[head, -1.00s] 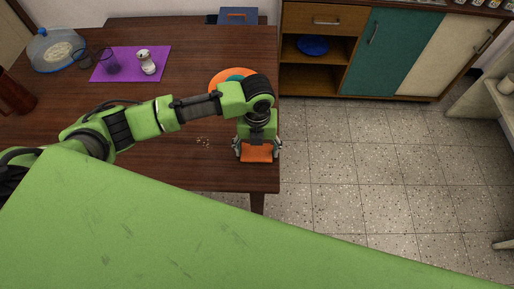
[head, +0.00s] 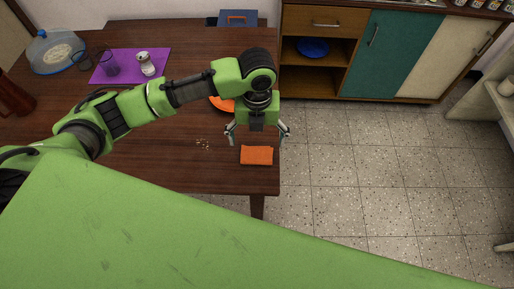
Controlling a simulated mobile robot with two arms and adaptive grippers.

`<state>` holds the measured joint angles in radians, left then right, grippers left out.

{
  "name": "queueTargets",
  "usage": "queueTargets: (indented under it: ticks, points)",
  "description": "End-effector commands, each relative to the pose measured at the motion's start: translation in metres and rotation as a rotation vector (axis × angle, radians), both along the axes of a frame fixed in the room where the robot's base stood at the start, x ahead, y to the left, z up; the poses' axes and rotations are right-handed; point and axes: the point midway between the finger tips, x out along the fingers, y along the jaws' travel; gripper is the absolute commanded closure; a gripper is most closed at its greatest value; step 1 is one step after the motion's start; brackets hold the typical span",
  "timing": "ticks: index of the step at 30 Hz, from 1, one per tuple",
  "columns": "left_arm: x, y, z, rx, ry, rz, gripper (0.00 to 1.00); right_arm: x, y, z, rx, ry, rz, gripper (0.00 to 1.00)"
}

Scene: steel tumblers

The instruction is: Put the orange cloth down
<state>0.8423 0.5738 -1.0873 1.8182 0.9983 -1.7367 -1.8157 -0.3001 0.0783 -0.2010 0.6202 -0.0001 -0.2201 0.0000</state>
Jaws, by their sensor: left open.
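The orange cloth (head: 257,156) lies on the dark wooden table (head: 190,174), close to its front right corner. It looks like a small folded rectangle. My left gripper (head: 257,138) is open and empty, with its two fingers spread apart just behind and above the cloth. The cloth shows whole in front of the fingertips, and nothing holds it. My right gripper is not in the head view.
Crumbs (head: 203,144) lie left of the cloth. A purple mat (head: 127,70) at the back left bears glasses and a white shaker (head: 146,64). Tiled floor lies beyond the table's right edge.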

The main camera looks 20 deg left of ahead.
Motion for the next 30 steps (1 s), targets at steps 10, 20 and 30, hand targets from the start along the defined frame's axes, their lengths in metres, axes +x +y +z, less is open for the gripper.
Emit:
queueTargets:
  ticks: [10, 20, 30]
  points:
    - [0.0, -0.001, 0.048, -0.001, 0.0, -0.001, 0.14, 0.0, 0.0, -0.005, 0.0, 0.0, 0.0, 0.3]
    - [0.0, 0.0, 0.05, 0.0, 0.001, 0.0, 0.14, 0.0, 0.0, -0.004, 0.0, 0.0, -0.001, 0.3]
    - [0.0, 0.0, 0.05, 0.0, 0.001, 0.0, 0.14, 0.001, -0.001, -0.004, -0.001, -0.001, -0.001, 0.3]
